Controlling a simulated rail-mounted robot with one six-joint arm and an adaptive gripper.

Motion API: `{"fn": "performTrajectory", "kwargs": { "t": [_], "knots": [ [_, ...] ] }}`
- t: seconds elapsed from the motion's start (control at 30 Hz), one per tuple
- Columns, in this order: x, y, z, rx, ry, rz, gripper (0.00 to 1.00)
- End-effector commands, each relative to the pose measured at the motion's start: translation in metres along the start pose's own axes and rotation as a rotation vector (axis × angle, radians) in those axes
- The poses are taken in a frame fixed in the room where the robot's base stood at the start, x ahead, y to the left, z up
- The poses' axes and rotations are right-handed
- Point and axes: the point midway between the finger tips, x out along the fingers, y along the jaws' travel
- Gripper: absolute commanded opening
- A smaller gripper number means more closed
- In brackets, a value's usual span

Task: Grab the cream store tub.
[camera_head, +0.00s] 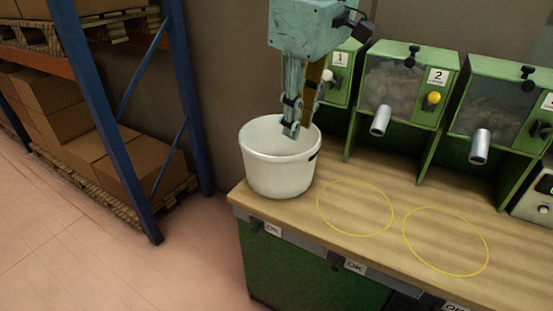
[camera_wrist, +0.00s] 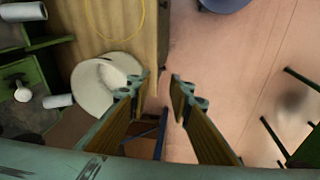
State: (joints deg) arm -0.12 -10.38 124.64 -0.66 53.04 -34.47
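The cream store tub (camera_head: 276,178) stands upright at the near left corner of the wooden worktop, a dark slot near its rim. My gripper (camera_head: 298,122) points down at the tub from above; in the head view its fingers overlap the tub's opening. In the wrist view the tub (camera_wrist: 88,98) is to the left, partly covered by one finger. The fingers of my gripper (camera_wrist: 155,88) are spread apart with nothing between them. The other finger shows over the floor. I cannot tell how far the tips are above the rim.
Green dispensers (camera_head: 407,90) with metal spouts stand along the back of the worktop (camera_head: 330,245). Two yellow rings (camera_head: 355,208) mark clear space right of the tub. A blue-framed rack (camera_head: 112,135) with boxes stands left. A bluish round object (camera_wrist: 225,4) shows on the floor.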

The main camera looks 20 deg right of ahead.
Motion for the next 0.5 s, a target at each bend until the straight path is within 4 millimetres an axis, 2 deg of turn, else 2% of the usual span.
{"fn": "performTrajectory", "kwargs": {
  "t": [0.5],
  "knots": [
    [0.014, 0.057, -0.080, -0.273, -0.044, -0.035, 0.19]
  ]
}}
